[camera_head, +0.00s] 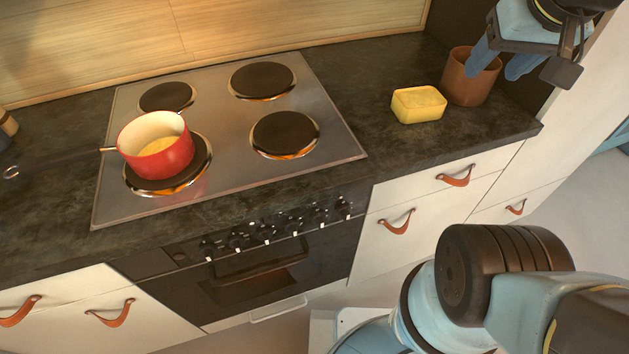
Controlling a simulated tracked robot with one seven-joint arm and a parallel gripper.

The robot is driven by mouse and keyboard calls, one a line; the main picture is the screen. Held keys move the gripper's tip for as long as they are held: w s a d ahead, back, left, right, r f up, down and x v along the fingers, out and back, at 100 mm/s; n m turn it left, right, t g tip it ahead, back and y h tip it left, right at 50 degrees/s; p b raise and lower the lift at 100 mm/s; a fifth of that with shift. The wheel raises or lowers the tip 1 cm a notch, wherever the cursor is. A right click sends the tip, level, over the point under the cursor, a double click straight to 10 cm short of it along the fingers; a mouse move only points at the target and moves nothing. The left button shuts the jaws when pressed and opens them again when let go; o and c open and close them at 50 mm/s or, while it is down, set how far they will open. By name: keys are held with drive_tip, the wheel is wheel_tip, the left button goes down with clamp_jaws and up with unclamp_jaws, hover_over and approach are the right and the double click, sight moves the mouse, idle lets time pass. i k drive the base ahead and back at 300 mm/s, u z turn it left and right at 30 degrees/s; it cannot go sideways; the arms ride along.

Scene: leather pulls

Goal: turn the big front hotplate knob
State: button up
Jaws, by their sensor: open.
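The hotplate knobs (267,233) are a row of several small black knobs with white marks on the dark oven front, below the counter edge. I cannot tell from this view which one is the big front hotplate's knob. The steel hob (225,140) above carries four black hotplates; the front left one (140,183) bears a red pot, and the front right one (285,133) is bare. My gripper (502,62) is at the top right, over the counter's right end by a brown pot, far from the knobs. Its blue fingers are apart, with nothing visibly held.
A red saucepan (158,148) has its handle pointing left. Drawers with leather pulls (397,222) flank the oven (270,270). My arm fills the lower right; the floor there shows free room.

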sight(265, 234)
drive_tip(key=u, duration=0.05)
drive_tip(key=k, duration=0.5)
drive_tip(key=u, duration=1.15)
drive_tip(key=i, duration=0.3)
drive_tip(key=u, duration=0.2)
drive_tip(key=k, duration=0.9)
drive_tip(key=z, duration=0.05)
